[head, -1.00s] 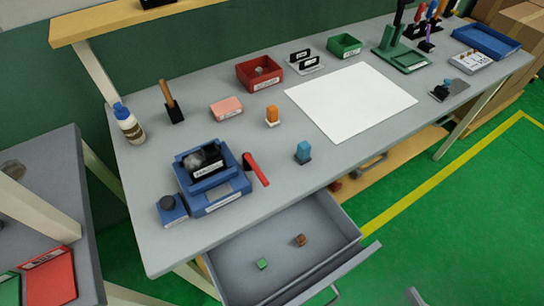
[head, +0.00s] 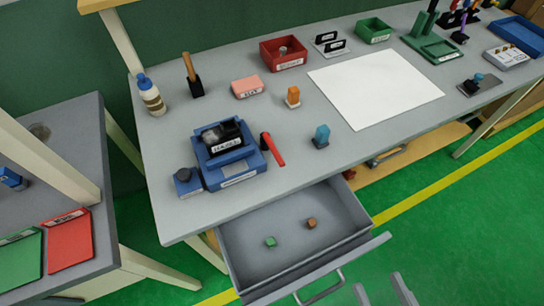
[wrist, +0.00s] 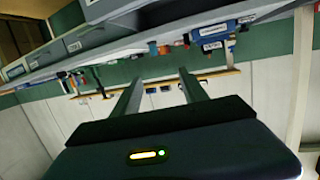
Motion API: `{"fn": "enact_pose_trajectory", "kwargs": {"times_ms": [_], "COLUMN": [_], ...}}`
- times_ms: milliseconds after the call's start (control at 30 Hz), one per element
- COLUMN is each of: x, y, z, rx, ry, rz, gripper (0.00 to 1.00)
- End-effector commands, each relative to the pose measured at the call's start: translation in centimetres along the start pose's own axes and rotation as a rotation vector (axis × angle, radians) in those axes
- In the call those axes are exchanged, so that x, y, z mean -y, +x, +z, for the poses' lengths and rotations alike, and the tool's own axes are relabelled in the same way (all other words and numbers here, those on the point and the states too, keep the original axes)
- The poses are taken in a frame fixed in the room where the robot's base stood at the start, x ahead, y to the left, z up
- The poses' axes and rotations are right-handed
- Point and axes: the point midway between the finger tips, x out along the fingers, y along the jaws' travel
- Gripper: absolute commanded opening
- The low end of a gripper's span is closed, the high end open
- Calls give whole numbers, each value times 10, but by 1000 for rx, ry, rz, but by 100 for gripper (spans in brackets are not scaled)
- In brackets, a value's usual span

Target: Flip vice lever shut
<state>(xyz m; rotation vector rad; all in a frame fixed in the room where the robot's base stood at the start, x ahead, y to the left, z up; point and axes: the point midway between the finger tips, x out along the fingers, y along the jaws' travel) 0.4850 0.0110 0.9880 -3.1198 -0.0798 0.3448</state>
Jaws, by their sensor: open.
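The blue vice (head: 238,168) stands near the front left of the grey workbench, with a dark labelled block at its jaws. Its red lever (head: 273,151) sticks out from the right side, slanting toward the bench's front edge; I cannot tell its exact angle. The vice also shows in the wrist view (wrist: 212,31), at the top. My gripper (head: 385,290) shows at the bottom edge of the head view as two grey fingers. It is open and empty, in front of the bench, well apart from the lever. The wrist view shows both fingers (wrist: 160,75) spread.
An open drawer (head: 300,250) with a green cube (head: 270,242) and a brown cube (head: 310,223) juts out below the vice. A blue stamp (head: 321,137) stands right of the lever. A side table (head: 88,160) is at the left. Green floor (head: 440,190) is free at the right.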

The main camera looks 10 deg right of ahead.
Motion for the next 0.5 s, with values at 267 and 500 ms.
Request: {"fn": "enact_pose_trajectory", "kwargs": {"times_ms": [267, 500], "x": [68, 136], "y": [58, 106], "z": [-7, 10], "rx": [-110, -137], "ry": [-171, -481], "rz": [-192, -306], "gripper": [0, 0]}}
